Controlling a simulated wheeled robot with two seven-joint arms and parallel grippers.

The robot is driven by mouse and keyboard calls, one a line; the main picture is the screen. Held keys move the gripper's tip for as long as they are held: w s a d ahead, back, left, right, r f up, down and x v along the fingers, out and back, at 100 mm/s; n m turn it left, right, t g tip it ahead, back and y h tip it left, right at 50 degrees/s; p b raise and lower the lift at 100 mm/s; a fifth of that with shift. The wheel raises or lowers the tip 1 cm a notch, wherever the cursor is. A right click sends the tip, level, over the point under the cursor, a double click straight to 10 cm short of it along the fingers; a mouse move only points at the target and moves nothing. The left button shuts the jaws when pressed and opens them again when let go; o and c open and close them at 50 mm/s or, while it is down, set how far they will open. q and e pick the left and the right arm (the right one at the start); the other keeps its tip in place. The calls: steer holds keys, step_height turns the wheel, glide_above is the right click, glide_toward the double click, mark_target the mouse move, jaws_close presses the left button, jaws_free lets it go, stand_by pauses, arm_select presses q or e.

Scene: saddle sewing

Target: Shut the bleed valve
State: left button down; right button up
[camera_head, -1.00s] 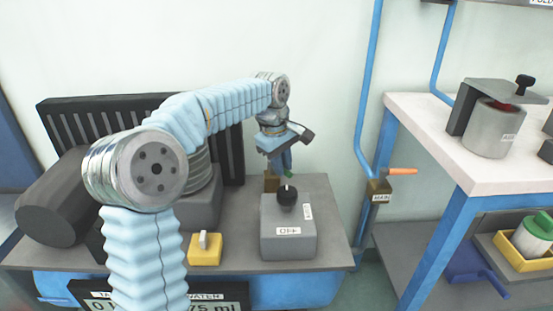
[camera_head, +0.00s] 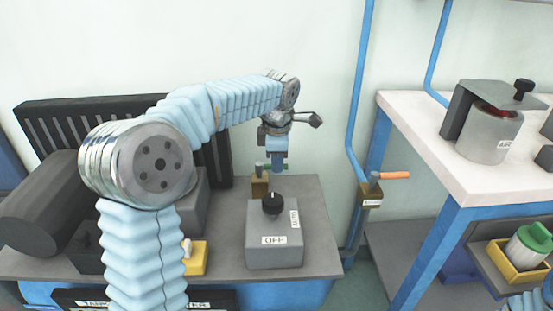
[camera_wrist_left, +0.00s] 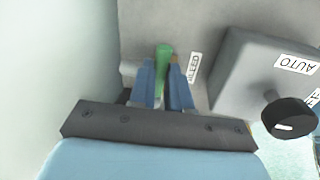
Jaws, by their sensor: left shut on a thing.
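The bleed valve is a small brass body (camera_head: 260,184) at the back of the grey compressor deck, with a green lever. In the left wrist view the green lever (camera_wrist_left: 163,62) lies between the two blue fingers, and a partly covered BLEED label (camera_wrist_left: 193,68) is beside it. My left gripper (camera_head: 278,166) points down at the valve and is shut on the green lever. In the head view the fingers hide most of the lever, so its exact angle is hard to tell there.
A grey switch box (camera_head: 275,248) with a black knob (camera_head: 272,204) stands close in front of the valve. A yellow switch block (camera_head: 194,258) is to the left. A blue pipe with an orange-handled valve (camera_head: 394,175) and a white-topped bench (camera_head: 440,150) are to the right.

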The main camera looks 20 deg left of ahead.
arm_select(q)
steer(key=shift+w+a+n, duration=0.1)
steer(key=shift+w+n, duration=0.1)
steer(key=shift+n, duration=0.3)
steer(key=c, duration=1.1)
jaws_free()
steer(key=r, duration=0.4)
steer(key=s+d+r+p, duration=0.1)
steer(key=r, duration=0.4)
steer(key=s+r, duration=0.1)
steer(key=r, duration=0.3)
steer(key=shift+s+d+r+p, duration=0.2)
steer(key=shift+r+p, duration=0.1)
steer(key=shift+p, duration=0.1)
